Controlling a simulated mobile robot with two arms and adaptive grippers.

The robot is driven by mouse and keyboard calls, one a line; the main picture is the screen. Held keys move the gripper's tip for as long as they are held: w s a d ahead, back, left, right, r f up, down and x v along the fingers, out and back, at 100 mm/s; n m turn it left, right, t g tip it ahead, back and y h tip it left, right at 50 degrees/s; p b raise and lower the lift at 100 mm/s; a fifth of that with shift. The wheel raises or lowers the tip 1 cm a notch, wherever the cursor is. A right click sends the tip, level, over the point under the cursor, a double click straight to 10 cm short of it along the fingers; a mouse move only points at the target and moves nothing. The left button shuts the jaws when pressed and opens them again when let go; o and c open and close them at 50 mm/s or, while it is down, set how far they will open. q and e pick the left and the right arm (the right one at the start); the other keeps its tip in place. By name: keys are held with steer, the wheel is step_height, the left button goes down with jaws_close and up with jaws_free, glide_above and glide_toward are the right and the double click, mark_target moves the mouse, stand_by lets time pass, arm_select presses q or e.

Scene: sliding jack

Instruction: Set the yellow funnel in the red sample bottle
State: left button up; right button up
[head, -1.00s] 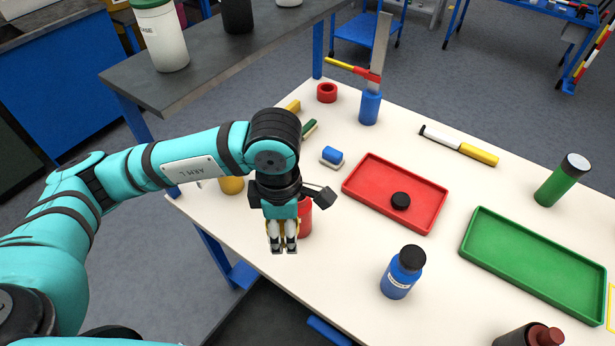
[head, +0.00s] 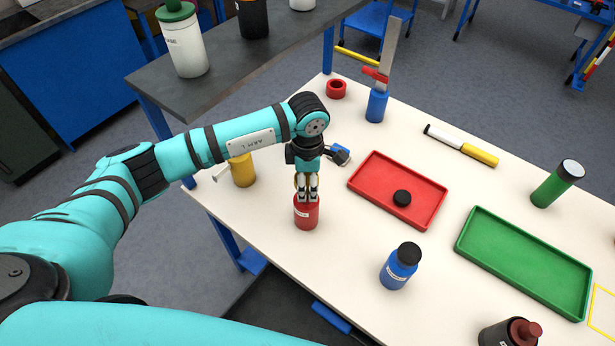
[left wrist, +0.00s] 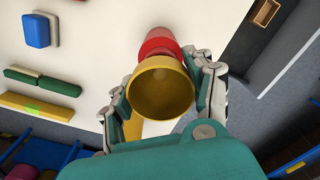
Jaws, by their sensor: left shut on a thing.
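The red sample bottle (head: 306,214) stands upright near the left front edge of the white table. My left gripper (head: 308,197) points down at its mouth, shut on the yellow funnel (head: 297,181). In the left wrist view the funnel (left wrist: 160,92) sits between the two fingers, wide mouth toward the camera. The red bottle (left wrist: 158,44) shows just beyond it. The funnel's spout is hidden, so I cannot tell whether it is inside the bottle neck. My right gripper is not in view.
A yellow container (head: 242,170) stands left of the red bottle. A blue bottle (head: 399,267) with a black cap stands to its right. A red tray (head: 437,216) holding a black lid (head: 402,198) lies behind. A green tray (head: 470,245) is farther right.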

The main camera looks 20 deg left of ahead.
mark_target(308, 177)
arm_select(q)
steer(key=shift+f, duration=0.1)
steer(key=shift+f+b, duration=0.3)
steer(key=shift+b, duration=0.15)
steer(key=o, duration=1)
steer(key=shift+r, duration=0.1)
steer(key=shift+o, duration=0.3)
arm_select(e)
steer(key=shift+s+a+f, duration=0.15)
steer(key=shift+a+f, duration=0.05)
arm_select(q)
steer(key=shift+r, duration=0.1)
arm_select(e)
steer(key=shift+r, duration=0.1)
arm_select(q)
steer(key=shift+r+p, duration=0.3)
steer(key=shift+p, duration=0.1)
step_height(308, 177, up, 10)
steer(key=b, duration=0.4)
steer(key=shift+r, duration=0.2)
steer(key=shift+r+b, duration=0.35)
steer(key=shift+r, duration=0.3)
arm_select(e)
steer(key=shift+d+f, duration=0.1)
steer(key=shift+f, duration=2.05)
